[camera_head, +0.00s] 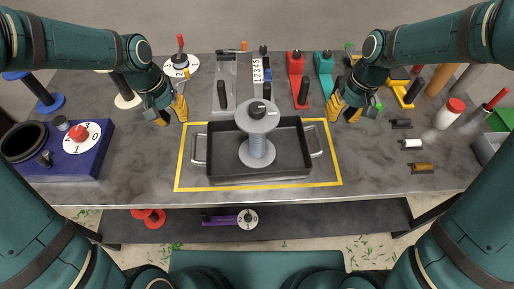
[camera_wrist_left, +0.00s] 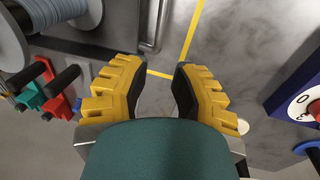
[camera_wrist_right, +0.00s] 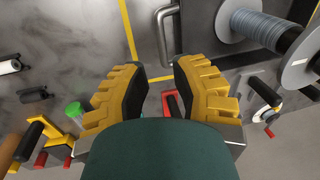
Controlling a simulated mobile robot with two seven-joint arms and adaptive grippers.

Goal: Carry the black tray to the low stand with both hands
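The black tray (camera_head: 291,165) sits on the grey table inside a yellow taped outline, with a metal handle at its left end (camera_head: 198,150) and one at its right end (camera_head: 315,140). A grey spool (camera_head: 257,150) stands upright in it. My left gripper (camera_head: 172,112) is open and empty above the table, behind and left of the tray. My right gripper (camera_head: 347,108) is open and empty, behind and right of it. The left wrist view shows a handle (camera_wrist_left: 155,30) beyond the fingers; the right wrist view shows the other handle (camera_wrist_right: 163,30). The low stand is likely the dark lower shelf (camera_head: 300,220).
A blue box with a numbered dial (camera_head: 85,140) stands at the table's left. Red (camera_head: 297,75) and teal (camera_head: 324,75) tools stand at the back. Small cylinders and a white bottle (camera_head: 449,114) are at the right. A purple tool with a dial (camera_head: 246,218) lies on the lower shelf.

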